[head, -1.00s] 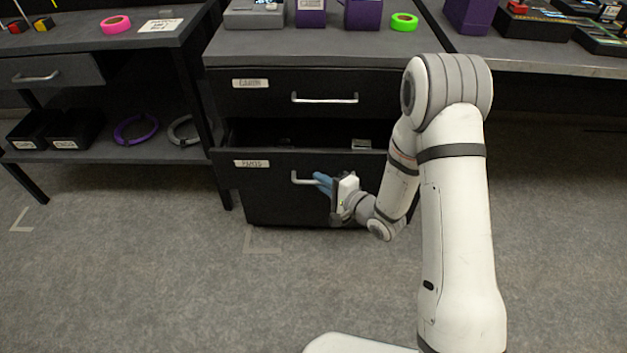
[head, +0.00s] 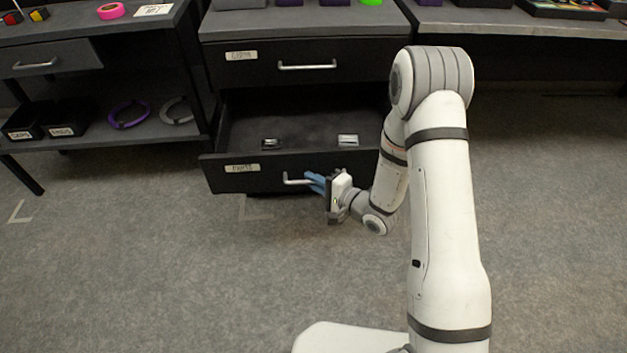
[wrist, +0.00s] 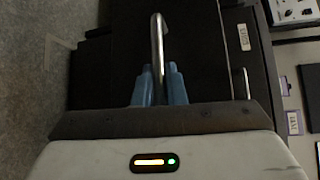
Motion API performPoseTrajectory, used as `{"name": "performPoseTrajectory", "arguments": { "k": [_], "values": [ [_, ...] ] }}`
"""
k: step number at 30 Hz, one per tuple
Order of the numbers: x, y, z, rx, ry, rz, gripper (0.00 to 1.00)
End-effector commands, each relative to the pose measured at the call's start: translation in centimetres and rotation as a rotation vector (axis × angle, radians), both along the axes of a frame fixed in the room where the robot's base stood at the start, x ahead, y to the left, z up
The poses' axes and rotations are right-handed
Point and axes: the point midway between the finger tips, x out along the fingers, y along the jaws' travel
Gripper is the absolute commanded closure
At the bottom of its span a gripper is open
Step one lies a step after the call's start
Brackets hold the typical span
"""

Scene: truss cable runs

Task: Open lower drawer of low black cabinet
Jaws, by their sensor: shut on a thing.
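The low black cabinet (head: 222,72) stands at the centre of the head view. Its lower drawer (head: 225,178) is pulled well out, with its dark inside showing and two small light items lying in it. My gripper (head: 312,181) is at the drawer front, its blue fingers shut on the silver bar handle (head: 292,182). In the wrist view the handle (wrist: 157,45) runs between the two blue fingers (wrist: 158,85). The upper drawer (head: 262,68), with its own silver handle, is shut.
A bench (head: 85,32) at left holds a pink tape roll (head: 111,11); its lower shelf holds dark bins and a purple ring (head: 128,117). Another bench top (head: 470,20) is at right. The grey floor (head: 150,270) in front is clear.

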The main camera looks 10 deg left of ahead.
Motion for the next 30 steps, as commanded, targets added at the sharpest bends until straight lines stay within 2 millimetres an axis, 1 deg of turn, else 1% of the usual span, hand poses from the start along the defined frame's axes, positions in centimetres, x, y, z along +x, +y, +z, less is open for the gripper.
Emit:
{"name": "performPoseTrajectory", "arguments": {
  "k": [1,9,10,15,18,25,28,30],
  "values": [
    [0.1,-0.2,-0.1,-0.001,0.002,-0.008,1.0],
    [0.1,-0.2,-0.1,-0.002,0.001,-0.007,1.0],
    [0.1,-0.2,-0.1,-0.002,0.001,-0.007,0.88],
    [0.1,-0.1,-0.1,-0.001,0.001,-0.004,0.74],
    [0.0,-0.1,0.0,-0.001,0.0,-0.003,0.68],
    [0.0,-0.1,0.0,0.0,0.0,-0.001,0.68],
    [-0.4,-0.9,0.2,-0.001,0.0,-0.003,0.68],
    [-0.9,-1.8,0.4,-0.001,0.003,-0.005,0.68]
  ]
}}
